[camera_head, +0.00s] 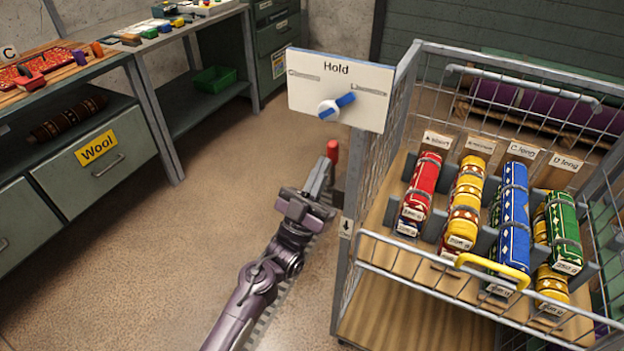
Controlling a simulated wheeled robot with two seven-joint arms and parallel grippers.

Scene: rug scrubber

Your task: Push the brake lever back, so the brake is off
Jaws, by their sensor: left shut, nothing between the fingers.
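The brake lever shows as a short upright red grip (333,151) at the left side of the wire cart (368,190). Its lower part is hidden behind my gripper. My left gripper (322,172) is shut with nothing in it. Its fingertips are right at the red grip, on the near side; I cannot tell whether they touch it. A small tag with a down arrow (346,227) hangs on the cart's near left post. My right gripper is not in view.
A white "Hold" sign with a blue-handled dial (336,105) stands above the lever. The cart holds red, yellow, blue and green rolled rugs (510,215) and has a yellow handle (492,272). A "Wool" drawer bench (95,165) stands left. The floor between is clear.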

